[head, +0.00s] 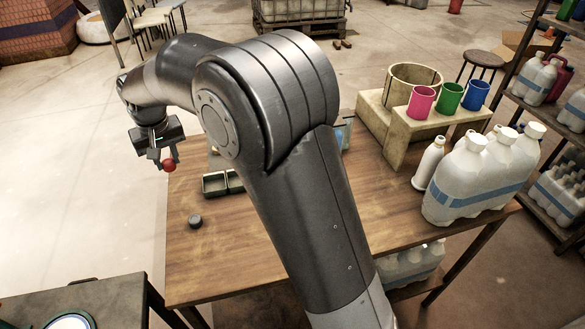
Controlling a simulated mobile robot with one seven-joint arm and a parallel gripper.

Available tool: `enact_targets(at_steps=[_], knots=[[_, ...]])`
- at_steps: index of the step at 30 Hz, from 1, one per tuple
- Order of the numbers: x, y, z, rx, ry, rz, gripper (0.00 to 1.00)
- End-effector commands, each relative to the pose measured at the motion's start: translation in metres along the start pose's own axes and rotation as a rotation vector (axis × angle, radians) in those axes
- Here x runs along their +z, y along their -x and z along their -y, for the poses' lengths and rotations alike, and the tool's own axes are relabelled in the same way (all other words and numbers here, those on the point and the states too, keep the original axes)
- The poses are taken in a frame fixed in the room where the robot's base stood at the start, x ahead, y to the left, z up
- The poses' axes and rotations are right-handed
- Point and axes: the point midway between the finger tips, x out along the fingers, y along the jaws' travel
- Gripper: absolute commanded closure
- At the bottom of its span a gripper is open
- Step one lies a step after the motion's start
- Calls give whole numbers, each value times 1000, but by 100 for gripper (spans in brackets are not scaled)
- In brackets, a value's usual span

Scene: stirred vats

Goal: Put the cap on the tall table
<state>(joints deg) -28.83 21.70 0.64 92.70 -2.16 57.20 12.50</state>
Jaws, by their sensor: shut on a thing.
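My gripper (163,158) is at the left, past the left edge of the wooden table (225,262) in the picture, pointing down. It is shut on a small round red thing (170,166), held in the air between the fingertips. I cannot tell whether this red thing is the cap. A small dark round piece, which looks like a cap (195,221), lies on the wooden table near its left edge, apart from my gripper. A darker table (95,293) shows in part at the lower left. I cannot tell which table is the tall one.
Dark open trays (215,184) sit on the wooden table, partly behind my arm. Pink (422,102), green (449,97) and blue (477,96) cups stand on a raised block at the right. White jugs (465,182) crowd the right end. The table's front left is clear.

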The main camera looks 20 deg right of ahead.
Motion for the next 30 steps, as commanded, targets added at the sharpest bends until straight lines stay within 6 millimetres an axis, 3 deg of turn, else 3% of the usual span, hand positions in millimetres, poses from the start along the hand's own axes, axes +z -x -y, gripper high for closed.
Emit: enact_targets(at_steps=[1, 9, 15, 21, 30], knots=[[-12, -2, -28, 6, -40, 0, 92], [-46, -8, -162, 31, -206, 0, 92], [-51, -9, -225, 44, -276, -1, 92], [-51, -11, -259, 50, -315, -1, 92], [-44, -55, -256, 49, -310, 0, 92]])
